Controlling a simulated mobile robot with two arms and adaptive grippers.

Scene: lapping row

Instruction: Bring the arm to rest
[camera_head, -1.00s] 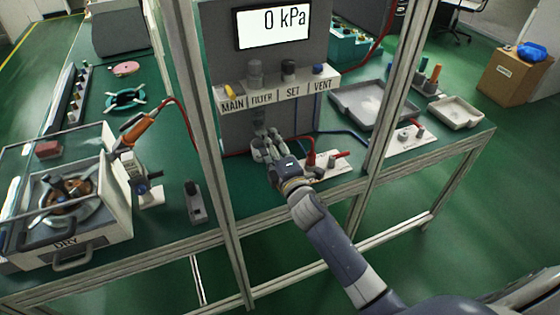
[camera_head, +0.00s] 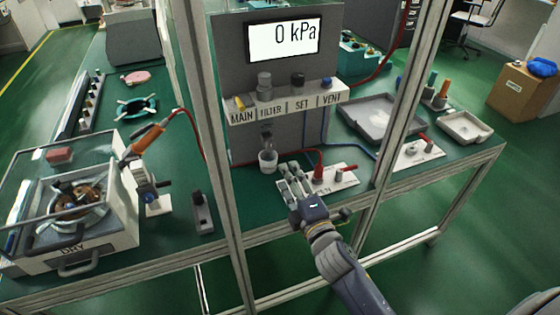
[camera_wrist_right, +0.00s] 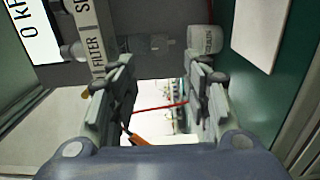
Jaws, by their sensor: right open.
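My right gripper (camera_head: 288,172) is in front of the pressure panel, above the front of the green bench. Its fingers are spread, with nothing between them, and point toward the panel. In the right wrist view the two fingers (camera_wrist_right: 158,88) stand apart on both sides of a clear gap. A small white cup (camera_head: 268,161) stands below the filter, just beyond the fingertips and apart from them. It also shows in the right wrist view, behind the right-hand finger. My left gripper is not in view.
The panel display (camera_head: 284,40) reads 0 kPa above a labelled shelf (camera_head: 285,104). A white plate with a red valve (camera_head: 318,174) lies beside my fingers. Frame posts (camera_head: 212,130) stand left and right of the panel. A lidded DRY box (camera_head: 80,262) is at left.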

